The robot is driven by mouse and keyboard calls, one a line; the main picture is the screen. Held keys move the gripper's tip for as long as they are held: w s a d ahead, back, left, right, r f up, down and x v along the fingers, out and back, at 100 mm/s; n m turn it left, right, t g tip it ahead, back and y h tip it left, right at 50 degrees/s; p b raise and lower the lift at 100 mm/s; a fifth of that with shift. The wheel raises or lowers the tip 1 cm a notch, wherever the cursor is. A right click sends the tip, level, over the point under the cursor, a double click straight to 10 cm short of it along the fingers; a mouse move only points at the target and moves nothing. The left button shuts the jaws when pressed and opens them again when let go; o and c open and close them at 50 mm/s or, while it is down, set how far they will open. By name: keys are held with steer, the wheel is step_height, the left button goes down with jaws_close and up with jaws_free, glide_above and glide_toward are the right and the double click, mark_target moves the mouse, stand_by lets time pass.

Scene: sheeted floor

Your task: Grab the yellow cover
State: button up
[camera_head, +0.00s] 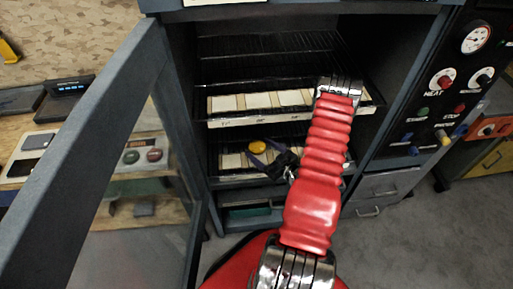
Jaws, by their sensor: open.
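The yellow cover (257,147) is a small round yellow piece at the lower shelf of the open cabinet, in the head view. My gripper (261,152) reaches into the cabinet from the right, below the bend of my red arm. Its purple fingers are open and point left at the yellow cover. The cover appears at or between the fingertips; I cannot tell whether they touch it. My arm hides part of the shelves behind it.
The cabinet's glass door (120,130) stands open at the left. An upper tray (240,121) holds several pale tiles; a lower tray (230,178) also holds pale tiles. A control panel (430,100) with knobs and a gauge is at right. Grey floor (430,235) is clear at lower right.

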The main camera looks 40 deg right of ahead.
steer(key=shift+c, duration=0.5)
steer(key=c, duration=1.2)
